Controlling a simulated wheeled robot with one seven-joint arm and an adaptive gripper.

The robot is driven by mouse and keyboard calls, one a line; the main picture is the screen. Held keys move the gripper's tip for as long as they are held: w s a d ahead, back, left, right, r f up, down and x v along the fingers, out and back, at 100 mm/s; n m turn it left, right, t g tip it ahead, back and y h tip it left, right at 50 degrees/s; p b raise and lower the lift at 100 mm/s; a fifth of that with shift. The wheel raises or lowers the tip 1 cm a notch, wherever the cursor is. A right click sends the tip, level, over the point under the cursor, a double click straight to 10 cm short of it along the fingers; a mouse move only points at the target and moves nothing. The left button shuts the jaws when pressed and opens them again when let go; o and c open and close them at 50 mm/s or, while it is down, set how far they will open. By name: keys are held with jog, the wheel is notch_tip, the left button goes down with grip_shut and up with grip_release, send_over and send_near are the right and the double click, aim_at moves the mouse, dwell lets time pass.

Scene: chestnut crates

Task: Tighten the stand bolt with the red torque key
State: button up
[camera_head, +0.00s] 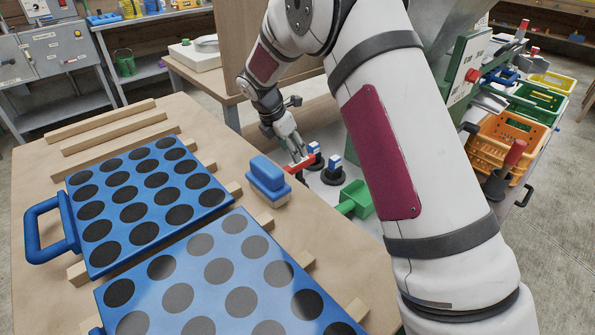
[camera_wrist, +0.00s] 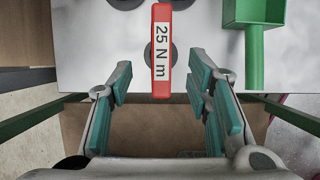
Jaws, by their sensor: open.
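The red torque key (camera_head: 299,164) is at the small pale table behind the workbench. In the wrist view, the red key (camera_wrist: 162,85) shows a white label reading "25 N m" and overlaps a dark round base (camera_wrist: 149,52). My gripper (camera_head: 294,153) is at the key in the head view. In the wrist view, my gripper (camera_wrist: 161,75) is open, its teal-padded fingers on either side of the key's near end with gaps between. Whether the key touches anything below is unclear. I cannot identify the stand bolt.
Two blue-and-white pieces, one left (camera_head: 314,148) and one right (camera_head: 335,162), stand on dark round bases near the key. A green scoop-like tray (camera_head: 357,195) is close by. Crates (camera_head: 505,145) stand right.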

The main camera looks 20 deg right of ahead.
aim_at(299, 165)
jog(key=b+x, duration=0.2)
jog(key=x, duration=0.6)
jog(key=shift+s+f+b, duration=0.15)
jog(key=shift+f+b, duration=0.1)
jog(key=shift+b, duration=0.1)
jog(key=shift+r, duration=0.1)
jog(key=shift+c, duration=0.2)
grip_shut()
